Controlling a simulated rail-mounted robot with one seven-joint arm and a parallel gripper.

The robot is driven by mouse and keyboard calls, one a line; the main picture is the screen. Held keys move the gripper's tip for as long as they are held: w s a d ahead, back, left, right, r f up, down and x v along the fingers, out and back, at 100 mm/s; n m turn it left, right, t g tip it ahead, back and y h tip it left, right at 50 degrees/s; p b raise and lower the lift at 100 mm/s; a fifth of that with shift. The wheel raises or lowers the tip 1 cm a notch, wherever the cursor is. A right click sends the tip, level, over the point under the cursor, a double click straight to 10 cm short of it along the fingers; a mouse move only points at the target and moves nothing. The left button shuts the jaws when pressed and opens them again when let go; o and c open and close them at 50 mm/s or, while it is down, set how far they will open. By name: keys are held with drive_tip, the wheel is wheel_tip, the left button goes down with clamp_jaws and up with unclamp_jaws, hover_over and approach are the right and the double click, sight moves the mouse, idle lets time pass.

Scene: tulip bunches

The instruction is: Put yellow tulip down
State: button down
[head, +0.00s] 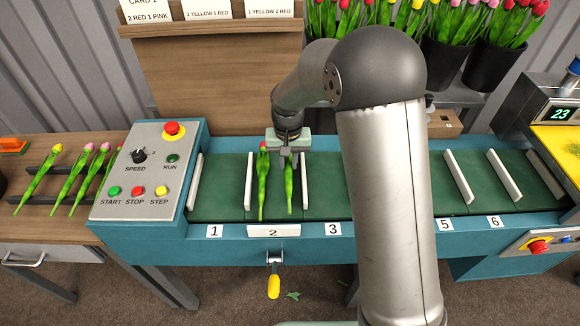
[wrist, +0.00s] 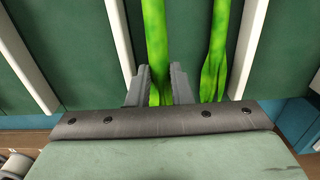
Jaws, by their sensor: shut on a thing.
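My gripper (head: 287,152) is low over the green conveyor in the section labelled 2. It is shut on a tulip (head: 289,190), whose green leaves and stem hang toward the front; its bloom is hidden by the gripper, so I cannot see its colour. In the wrist view the fingers (wrist: 158,88) are on either side of its green stem (wrist: 155,35). A red tulip (head: 262,182) lies left of it in the same section, and its green stem shows at right in the wrist view (wrist: 217,50). I cannot tell whether the held tulip touches the belt.
White dividers (head: 248,182) bound the section on the green belt (head: 222,190). A control box (head: 150,172) stands at left, with several tulips (head: 85,175) on a side table beyond it. Cards (head: 207,9) top a wooden board. Black flower buckets (head: 490,65) stand behind.

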sight(290, 162)
drive_tip(key=shift+w+d+f, duration=0.15)
drive_tip(key=shift+f, duration=0.15)
drive_tip(key=shift+w+f, duration=0.15)
drive_tip(key=shift+f, duration=1.55)
drive_tip(key=shift+f, duration=0.15)
drive_tip(key=c, duration=1.6)
unclamp_jaws()
